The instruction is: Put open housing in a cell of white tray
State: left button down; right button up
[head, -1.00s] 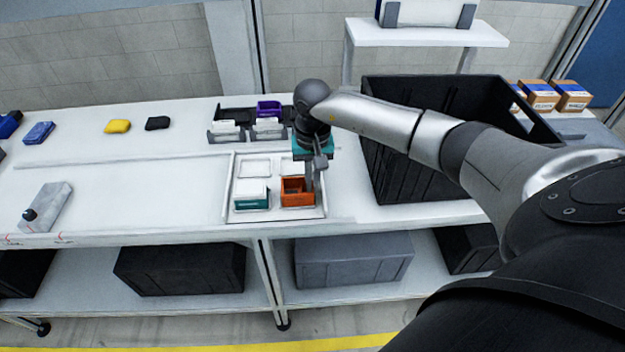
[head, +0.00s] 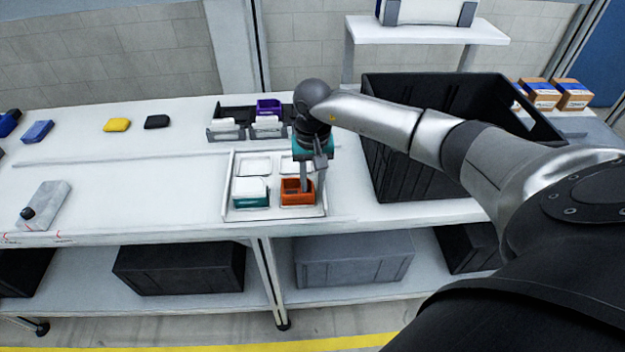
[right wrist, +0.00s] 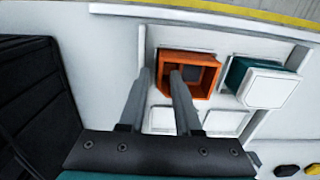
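The orange open housing (head: 297,192) sits in the front right cell of the white tray (head: 231,211). It also shows in the right wrist view (right wrist: 206,75), upright with its hollow inside visible. My right gripper (head: 313,185) is at the housing's right side in the head view. In the right wrist view my right gripper (right wrist: 160,70) has its fingers apart, one over the housing's inside and one outside its near wall. Contact with the wall cannot be made out. My left gripper is not in view.
A teal housing with a white top (head: 250,193) fills the front left cell; the two back cells look empty. A dark rack (head: 233,114) with a purple housing (head: 268,107) stands behind. A large black bin (head: 400,172) stands close on the right.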

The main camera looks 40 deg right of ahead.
aim_at(312, 186)
jog(key=shift+o, duration=0.2)
jog(key=shift+r, duration=0.1)
notch_tip(312, 186, up, 15)
jog(key=shift+p, duration=0.4)
dwell(0.5)
